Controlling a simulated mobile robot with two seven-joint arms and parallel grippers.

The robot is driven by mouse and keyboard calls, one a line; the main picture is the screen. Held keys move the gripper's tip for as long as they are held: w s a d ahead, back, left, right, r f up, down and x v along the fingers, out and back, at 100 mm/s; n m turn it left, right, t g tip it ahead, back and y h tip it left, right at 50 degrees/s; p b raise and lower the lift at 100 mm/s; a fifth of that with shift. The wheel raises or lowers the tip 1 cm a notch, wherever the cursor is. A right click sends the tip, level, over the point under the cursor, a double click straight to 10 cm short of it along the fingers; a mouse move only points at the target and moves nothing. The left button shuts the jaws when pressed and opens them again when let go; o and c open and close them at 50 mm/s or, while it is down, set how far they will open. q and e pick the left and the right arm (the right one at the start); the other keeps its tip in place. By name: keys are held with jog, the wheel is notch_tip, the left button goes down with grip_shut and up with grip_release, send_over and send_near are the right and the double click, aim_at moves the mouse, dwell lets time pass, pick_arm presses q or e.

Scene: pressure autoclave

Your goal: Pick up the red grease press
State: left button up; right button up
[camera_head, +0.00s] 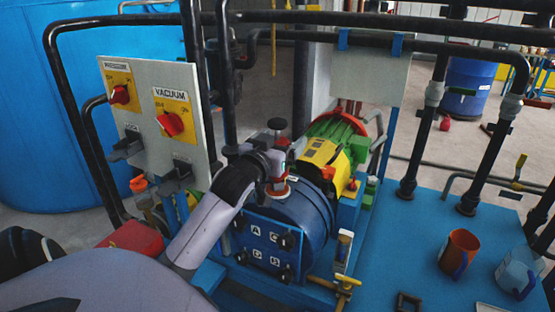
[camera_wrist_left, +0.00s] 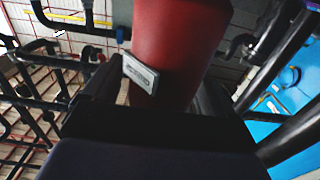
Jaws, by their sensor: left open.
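A red cylindrical body, apparently the grease press (camera_wrist_left: 182,40), fills the upper middle of the left wrist view. It has a small pale plate on its side. The dark fingers of my left gripper (camera_wrist_left: 155,92) are open, one on each side of it. I cannot tell whether they touch it. In the head view my left gripper (camera_head: 279,168) is above the blue drum-shaped housing (camera_head: 307,214). A small red and white part (camera_head: 280,187) shows just below it, mostly hidden. My right gripper is not in view.
A panel with red switches (camera_head: 150,118) stands to the left. A green and yellow motor (camera_head: 325,152) is behind the housing. Black pipes rise at the right. An orange cup (camera_head: 458,251) and a light blue jug (camera_head: 518,272) stand on the blue deck (camera_head: 395,235), which has clear room.

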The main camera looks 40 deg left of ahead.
pick_arm(q)
jog(key=c, duration=1.4)
jog(key=shift+r, duration=0.1)
jog(key=shift+c, duration=0.8)
